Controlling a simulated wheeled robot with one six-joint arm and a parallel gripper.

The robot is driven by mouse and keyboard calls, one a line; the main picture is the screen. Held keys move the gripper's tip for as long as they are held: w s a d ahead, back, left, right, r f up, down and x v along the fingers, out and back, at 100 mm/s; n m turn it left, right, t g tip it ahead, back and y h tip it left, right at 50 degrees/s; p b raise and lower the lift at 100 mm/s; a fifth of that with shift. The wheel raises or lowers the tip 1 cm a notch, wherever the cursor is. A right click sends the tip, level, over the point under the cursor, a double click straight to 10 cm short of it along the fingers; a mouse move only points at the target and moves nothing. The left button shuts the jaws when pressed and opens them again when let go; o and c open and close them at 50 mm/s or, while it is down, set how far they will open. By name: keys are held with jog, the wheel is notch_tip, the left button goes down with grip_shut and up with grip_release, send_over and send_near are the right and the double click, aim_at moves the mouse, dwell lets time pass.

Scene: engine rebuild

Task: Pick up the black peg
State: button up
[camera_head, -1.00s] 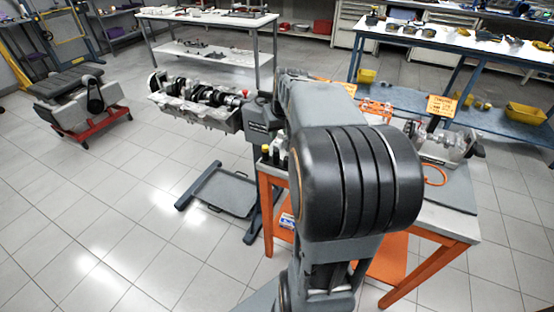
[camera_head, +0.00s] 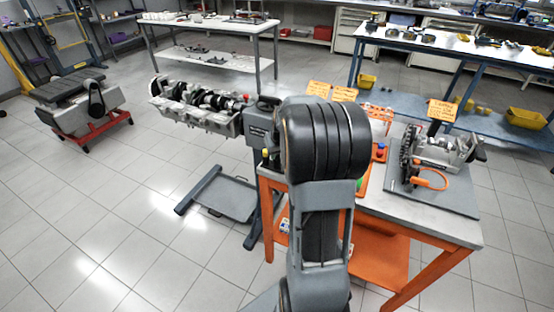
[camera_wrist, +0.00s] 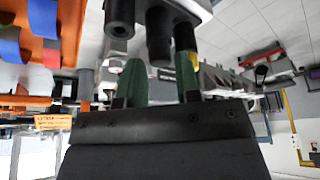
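The wrist view looks upside down, with dark pegs hanging from the top. A black peg (camera_wrist: 158,38) is in the middle, its free end between or just past my fingertips. A hollow-ended dark cylinder (camera_wrist: 119,18) is at left, and a dark peg with a yellow end (camera_wrist: 185,38) is at right. My gripper (camera_wrist: 160,72) has its two green-padded fingers spread, with gaps beside the middle peg; I see no contact. In the head view my arm hides the gripper and most of the pegs; a yellow tip (camera_head: 265,153) shows at its left.
The orange bench (camera_head: 440,228) has a grey top. A chain-driven engine assembly (camera_head: 435,152) on a grey mat stands at its right, with an orange ring (camera_head: 432,180). An engine block (camera_head: 198,104) on a stand is left of my arm. Orange signs (camera_head: 332,91) stand behind.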

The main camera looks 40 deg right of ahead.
jog(key=shift+x, duration=0.75)
grip_shut()
notch_tip(320, 180, up, 10)
dwell(0.3)
